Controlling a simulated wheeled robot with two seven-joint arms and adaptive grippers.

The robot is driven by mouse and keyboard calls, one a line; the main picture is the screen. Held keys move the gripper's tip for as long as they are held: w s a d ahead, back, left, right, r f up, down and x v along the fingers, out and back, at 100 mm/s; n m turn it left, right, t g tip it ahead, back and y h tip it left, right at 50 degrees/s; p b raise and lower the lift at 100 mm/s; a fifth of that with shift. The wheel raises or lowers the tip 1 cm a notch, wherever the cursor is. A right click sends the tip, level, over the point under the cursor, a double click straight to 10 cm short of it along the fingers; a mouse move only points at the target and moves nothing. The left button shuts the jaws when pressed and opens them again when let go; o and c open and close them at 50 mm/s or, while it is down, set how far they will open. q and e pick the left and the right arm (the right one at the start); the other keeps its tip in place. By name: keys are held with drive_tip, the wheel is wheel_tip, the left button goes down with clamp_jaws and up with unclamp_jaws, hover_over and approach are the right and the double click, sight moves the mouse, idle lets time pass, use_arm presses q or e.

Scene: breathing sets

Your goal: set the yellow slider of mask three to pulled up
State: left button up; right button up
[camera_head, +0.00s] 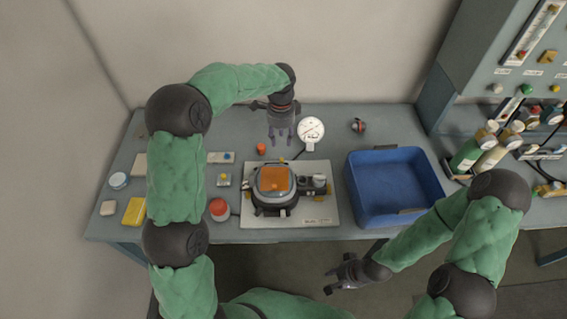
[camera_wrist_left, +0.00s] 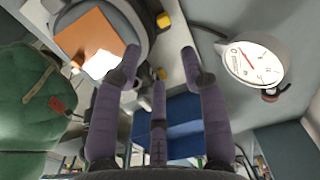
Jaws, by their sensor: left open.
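A dark mask with an orange window (camera_head: 274,180) lies on a pale board (camera_head: 300,215) on the table; I cannot read a number on it. Its orange window also shows in the left wrist view (camera_wrist_left: 85,40). A small yellow piece (camera_head: 282,161) sits at the mask's back edge and shows in the left wrist view (camera_wrist_left: 165,20); I cannot tell its setting. My left gripper (camera_head: 279,140) is open and empty, just behind the mask, with fingers pointing down; its fingers also show in the left wrist view (camera_wrist_left: 160,70). My right gripper (camera_head: 333,280) is open and empty in front of the table.
A white gauge (camera_head: 311,130) stands close right of my left gripper. A blue bin (camera_head: 380,222) is right of the board. An orange cap (camera_head: 261,149), a red-topped jar (camera_head: 220,209) and a yellow block (camera_head: 134,211) are to the left. Bottles (camera_head: 466,155) stand at right.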

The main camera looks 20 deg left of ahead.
sight(282, 159)
use_arm(q)
drive_tip(key=f+b, duration=0.1)
drive_tip(key=f, duration=0.3)
drive_tip(key=f+b, duration=0.1)
drive_tip(key=f, duration=0.3)
drive_tip(key=f+b, duration=0.1)
drive_tip(key=f, duration=0.3)
drive_tip(key=shift+w+f, duration=0.25)
drive_tip(key=shift+w, duration=0.05)
use_arm(e)
drive_tip(key=f, duration=0.4)
drive_tip(key=shift+w, duration=0.3)
use_arm(q)
clamp_jaws()
